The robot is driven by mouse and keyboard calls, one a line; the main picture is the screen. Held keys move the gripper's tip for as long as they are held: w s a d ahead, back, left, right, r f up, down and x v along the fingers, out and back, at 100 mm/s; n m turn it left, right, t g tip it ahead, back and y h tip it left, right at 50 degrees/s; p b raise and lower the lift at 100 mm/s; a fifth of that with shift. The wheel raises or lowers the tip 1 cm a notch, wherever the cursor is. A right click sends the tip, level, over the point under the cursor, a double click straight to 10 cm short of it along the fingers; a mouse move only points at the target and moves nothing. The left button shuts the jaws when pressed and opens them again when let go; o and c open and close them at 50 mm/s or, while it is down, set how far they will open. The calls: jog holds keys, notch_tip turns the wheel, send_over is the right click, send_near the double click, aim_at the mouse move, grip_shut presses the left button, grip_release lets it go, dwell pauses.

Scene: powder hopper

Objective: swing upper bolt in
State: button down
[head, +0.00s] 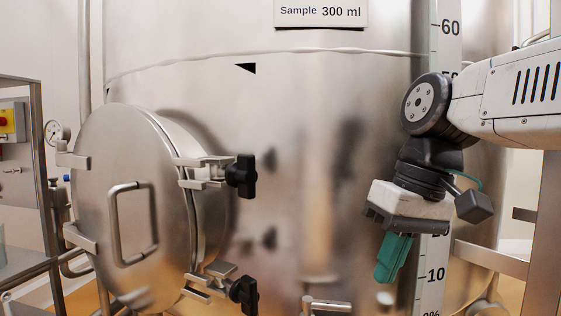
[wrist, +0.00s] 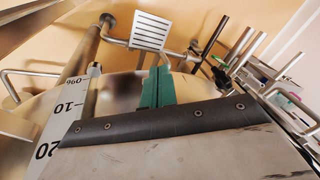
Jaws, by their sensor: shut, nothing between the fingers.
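The round steel hatch door (head: 105,185) with its bar handle (head: 133,222) is at the left in the head view and looks near its frame. The upper bolt's black knob (head: 241,176) sticks out to the right, next to the upper steel bracket (head: 200,170) at the door's right edge. I cannot tell whether the bolt lies in the bracket's slot. The lower bolt's black knob (head: 243,295) is below. My gripper (head: 388,270) is to the right of both knobs, well apart, with teal fingers shut and empty, pointing down. The fingers also show in the wrist view (wrist: 158,88).
The steel tank (head: 310,120) fills the background, with a level scale (head: 433,275) behind my gripper. A short metal pipe (head: 328,305) is at the bottom. A steel frame (head: 40,170) stands at the left. Free space lies between my gripper and the knobs.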

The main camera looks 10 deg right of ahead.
aim_at(226, 172)
jog(key=w+a+r+n+g+y, duration=0.1)
jog(key=w+a+r+n+y, duration=0.3)
jog(key=r, duration=0.6)
jog(key=w+a+r+n, duration=0.2)
jog(key=w+a+r, duration=0.4)
jog(key=r, duration=0.4)
jog(key=w+x, duration=0.1)
jog(key=x, duration=0.8)
jog(key=shift+n, duration=0.3)
jog(key=shift+s+d, duration=0.1)
jog(key=shift+s, duration=0.05)
